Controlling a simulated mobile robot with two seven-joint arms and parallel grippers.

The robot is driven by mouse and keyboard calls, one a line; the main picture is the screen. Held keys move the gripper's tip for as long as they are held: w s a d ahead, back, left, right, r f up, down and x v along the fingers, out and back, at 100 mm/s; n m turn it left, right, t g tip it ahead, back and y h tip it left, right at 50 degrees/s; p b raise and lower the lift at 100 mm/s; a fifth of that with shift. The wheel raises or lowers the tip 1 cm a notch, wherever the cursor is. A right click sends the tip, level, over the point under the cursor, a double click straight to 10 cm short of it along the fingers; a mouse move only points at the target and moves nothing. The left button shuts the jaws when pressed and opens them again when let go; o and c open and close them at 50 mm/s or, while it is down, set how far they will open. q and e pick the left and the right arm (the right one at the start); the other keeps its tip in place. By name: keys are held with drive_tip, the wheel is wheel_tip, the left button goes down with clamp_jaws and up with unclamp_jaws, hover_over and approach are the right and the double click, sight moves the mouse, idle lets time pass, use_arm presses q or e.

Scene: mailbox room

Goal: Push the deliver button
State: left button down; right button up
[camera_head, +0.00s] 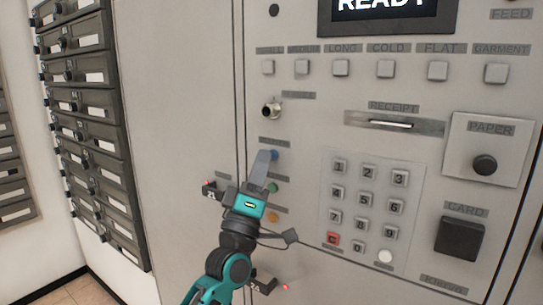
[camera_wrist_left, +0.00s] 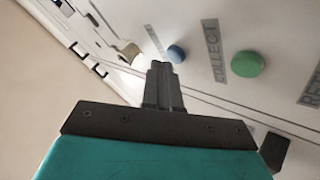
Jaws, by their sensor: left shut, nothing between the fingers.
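A blue button (camera_head: 274,155) sits on the grey machine panel, below a label too small to read. It also shows in the left wrist view (camera_wrist_left: 176,54), just beyond the fingertips. A green button (camera_head: 272,188) is below it, with the label COLLECT between them in the left wrist view. An orange button (camera_head: 272,217) is lower. Which one is the deliver button cannot be read. My left gripper (camera_head: 266,157) is shut and empty, its tips close beside the blue button. Whether they touch the panel cannot be told. My right gripper is not in view.
A keypad (camera_head: 368,202) is right of the buttons. A metal lock (camera_head: 270,108) protrudes above them. A row of square buttons (camera_head: 385,69) runs under the READY screen (camera_head: 390,8). Dark mailboxes (camera_head: 92,130) stand at left. The plain panel between is clear.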

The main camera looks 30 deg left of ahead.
use_arm(q)
drive_tip(key=shift+w, duration=0.4)
idle(0.3)
drive_tip(key=shift+s, duration=0.8)
drive_tip(key=shift+s+p, duration=0.1)
drive_tip(key=shift+p, duration=0.2)
drive_tip(key=shift+s+a+p, duration=0.15)
drive_tip(key=shift+s+p, duration=0.15)
drive_tip(key=shift+s, duration=0.9)
drive_tip(key=shift+s+a+p, duration=0.1)
drive_tip(key=shift+s+p, duration=0.15)
drive_tip(key=shift+s, duration=0.95)
